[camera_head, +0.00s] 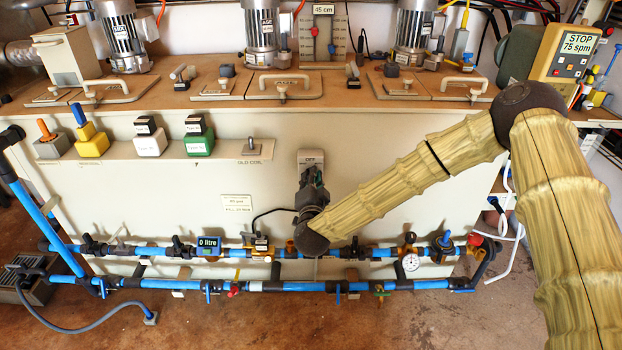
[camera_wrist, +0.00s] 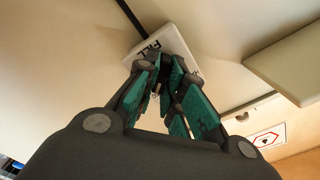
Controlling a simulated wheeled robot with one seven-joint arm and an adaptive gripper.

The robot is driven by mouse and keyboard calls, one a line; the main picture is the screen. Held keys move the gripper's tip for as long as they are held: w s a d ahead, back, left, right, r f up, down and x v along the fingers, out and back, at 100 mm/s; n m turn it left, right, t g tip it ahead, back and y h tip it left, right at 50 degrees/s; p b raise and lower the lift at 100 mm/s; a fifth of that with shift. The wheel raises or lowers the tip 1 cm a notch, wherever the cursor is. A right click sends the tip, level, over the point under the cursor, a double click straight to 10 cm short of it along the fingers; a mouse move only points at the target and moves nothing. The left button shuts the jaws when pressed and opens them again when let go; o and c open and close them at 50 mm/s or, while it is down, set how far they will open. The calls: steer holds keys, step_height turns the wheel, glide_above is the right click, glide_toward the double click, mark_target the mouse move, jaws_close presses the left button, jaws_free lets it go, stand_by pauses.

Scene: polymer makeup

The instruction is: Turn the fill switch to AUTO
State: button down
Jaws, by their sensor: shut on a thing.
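The fill switch (camera_head: 311,156) is a pale box on the front of the cream tank, under the wooden top. A small label shows at its top, and its lower part is hidden behind my gripper. In the wrist view its pale plate (camera_wrist: 168,38) bears dark letters that seem to read FILL. My gripper (camera_head: 312,178) reaches up to the switch from the front. In the wrist view my dark and green fingers (camera_wrist: 160,84) converge at the plate, shut on the switch's knob. The knob is mostly hidden between the fingertips, so I cannot tell its setting.
Blue pipes (camera_head: 226,286) with valves run along the tank's foot below my gripper. A shelf (camera_head: 232,156) with several coloured switch boxes is to the left. A paper label (camera_head: 237,203) is on the tank left of my gripper. Motors and lidded hatches stand on the wooden top (camera_head: 188,62).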

steer(key=c, duration=1.5)
jaws_free()
steer(key=s, duration=1.2)
steer(key=shift+f, duration=0.1)
